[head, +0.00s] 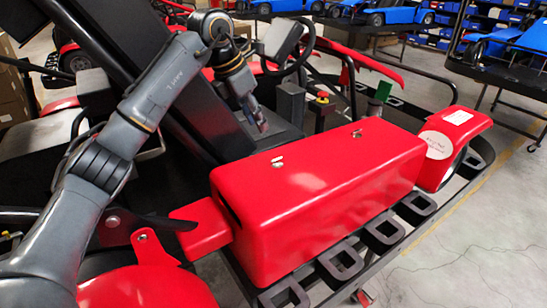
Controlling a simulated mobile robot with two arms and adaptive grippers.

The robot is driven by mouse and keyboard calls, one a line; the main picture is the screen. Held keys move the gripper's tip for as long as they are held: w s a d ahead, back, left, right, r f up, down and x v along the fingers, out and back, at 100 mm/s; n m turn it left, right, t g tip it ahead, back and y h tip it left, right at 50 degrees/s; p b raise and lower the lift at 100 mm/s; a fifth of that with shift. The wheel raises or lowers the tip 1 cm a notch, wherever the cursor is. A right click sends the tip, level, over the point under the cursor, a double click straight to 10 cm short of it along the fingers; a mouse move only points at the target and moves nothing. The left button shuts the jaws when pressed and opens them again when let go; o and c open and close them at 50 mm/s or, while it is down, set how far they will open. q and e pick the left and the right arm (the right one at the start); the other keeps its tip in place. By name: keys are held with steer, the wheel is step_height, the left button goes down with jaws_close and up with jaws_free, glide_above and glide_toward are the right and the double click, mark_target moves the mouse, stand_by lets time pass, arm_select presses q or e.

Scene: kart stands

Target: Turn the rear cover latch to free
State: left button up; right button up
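A long red cover (318,190) lies along the side of the kart. Two small metal latches sit on its top: a left, nearer latch (277,162) and a right, farther latch (357,133). The frame does not show clearly which way each latch is turned. My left gripper (262,127) hangs down over the seat area, behind the cover and apart from both latches. It is seen small and dark, and I cannot tell whether its fingers are open or shut. My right gripper is not in view.
The black steering wheel (290,47) and a grey box (291,104) stand behind the cover. A red end piece with a round white sticker (437,145) is at its right. Black frame rails with square loops (383,232) run along the front. The floor at right (480,250) is clear.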

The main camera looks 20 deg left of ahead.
mark_target(274, 159)
arm_select(q)
steer(key=p+x, duration=0.4)
steer(key=x, duration=0.8)
steer(key=shift+w+d+f+p, duration=0.15)
steer(key=shift+f+p, duration=0.1)
steer(key=shift+p, duration=0.15)
steer(key=shift+d+f, duration=0.1)
steer(key=shift+f, duration=0.2)
steer(key=shift+c, duration=0.4)
jaws_close()
